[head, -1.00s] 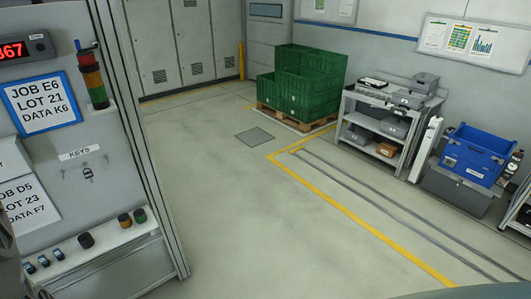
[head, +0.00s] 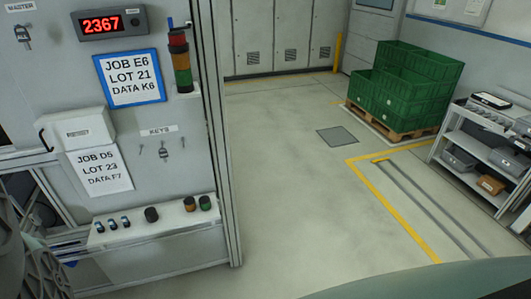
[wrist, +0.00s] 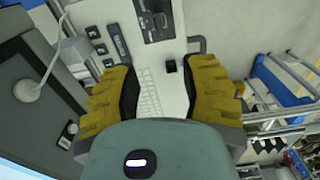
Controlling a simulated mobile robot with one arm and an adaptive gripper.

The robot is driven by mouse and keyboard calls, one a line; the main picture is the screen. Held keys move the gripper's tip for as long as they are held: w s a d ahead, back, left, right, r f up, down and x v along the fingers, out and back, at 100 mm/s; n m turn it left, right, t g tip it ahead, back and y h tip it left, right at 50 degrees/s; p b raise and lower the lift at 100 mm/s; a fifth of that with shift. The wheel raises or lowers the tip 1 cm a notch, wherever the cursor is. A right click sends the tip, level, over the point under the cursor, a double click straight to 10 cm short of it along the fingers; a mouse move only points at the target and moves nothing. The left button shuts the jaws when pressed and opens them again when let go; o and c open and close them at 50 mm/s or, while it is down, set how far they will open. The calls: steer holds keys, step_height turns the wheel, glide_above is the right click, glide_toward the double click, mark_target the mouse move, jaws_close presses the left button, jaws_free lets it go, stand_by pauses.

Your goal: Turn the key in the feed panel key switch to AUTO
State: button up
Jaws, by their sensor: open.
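A key with a tag (head: 162,153) hangs under the KEYS label on the grey board in the head view, with small hooks beside it. Another tagged key (head: 22,38) hangs under the MASTER label at the upper left. My gripper (wrist: 162,66) is open in the wrist view, with nothing between its yellow fingers. I cannot make out the feed panel key switch or an AUTO mark in either view.
The board carries a red 2367 display (head: 101,24), a stack light (head: 181,62) and a ledge with several knobs and buttons (head: 150,214). Green crates (head: 400,85) stand on a pallet at the back right. The floor (head: 290,200) right of the board is clear.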

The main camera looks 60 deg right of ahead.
steer(key=shift+f+p, duration=0.35)
steer(key=shift+f, duration=2.05)
step_height(320, 180, down, 6)
steer(key=b, duration=0.4)
steer(key=shift+d+f+b, duration=0.1)
steer(key=shift+f+b, duration=0.05)
steer(key=shift+b, duration=0.25)
steer(key=shift+f+p, duration=0.2)
steer(key=shift+p, duration=0.2)
steer(key=shift+f, duration=1.9)
